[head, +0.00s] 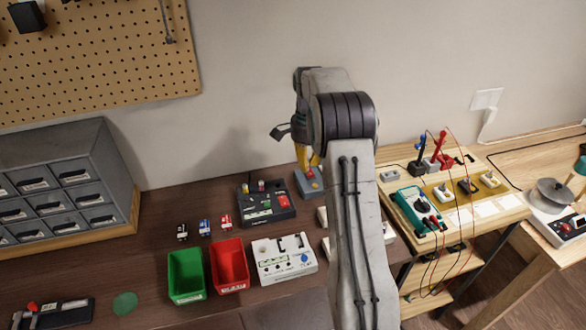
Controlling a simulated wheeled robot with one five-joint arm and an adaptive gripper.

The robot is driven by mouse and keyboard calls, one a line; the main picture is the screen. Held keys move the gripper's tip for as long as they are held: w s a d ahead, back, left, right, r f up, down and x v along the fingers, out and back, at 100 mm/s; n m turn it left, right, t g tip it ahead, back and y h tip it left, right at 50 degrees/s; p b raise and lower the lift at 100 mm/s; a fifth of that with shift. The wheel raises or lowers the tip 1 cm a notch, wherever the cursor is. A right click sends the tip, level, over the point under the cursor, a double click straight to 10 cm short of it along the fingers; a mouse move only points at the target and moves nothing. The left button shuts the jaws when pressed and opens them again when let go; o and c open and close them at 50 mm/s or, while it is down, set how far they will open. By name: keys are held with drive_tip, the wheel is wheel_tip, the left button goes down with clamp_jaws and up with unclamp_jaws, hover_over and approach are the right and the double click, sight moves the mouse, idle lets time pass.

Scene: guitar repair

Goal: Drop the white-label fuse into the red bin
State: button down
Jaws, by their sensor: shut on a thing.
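The red bin (230,267) stands open on the dark bench, right beside the green bin. My gripper (304,160) is at the far side of my arm, above a small blue-grey block (309,183) near the back of the bench. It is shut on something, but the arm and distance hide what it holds. I cannot pick out the white-label fuse for certain. Three small items with white parts lie behind the bins: a black one (182,232), a blue one (204,227) and a red one (226,222).
The green bin (186,276) touches or nearly touches the red one. A dark device (266,208) and a white box (284,258) stand to the right. A grey drawer cabinet (65,180) is at the left. The bench between cabinet and bins is mostly clear.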

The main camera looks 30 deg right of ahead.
wheel_tip(320, 180, up, 6)
drive_tip(key=s+d+p, duration=0.2)
drive_tip(key=p, duration=0.1)
drive_tip(key=shift+p, duration=0.4)
idle(0.3)
drive_tip(key=shift+d+f, duration=0.1)
drive_tip(key=shift+d, duration=0.05)
idle(1.0)
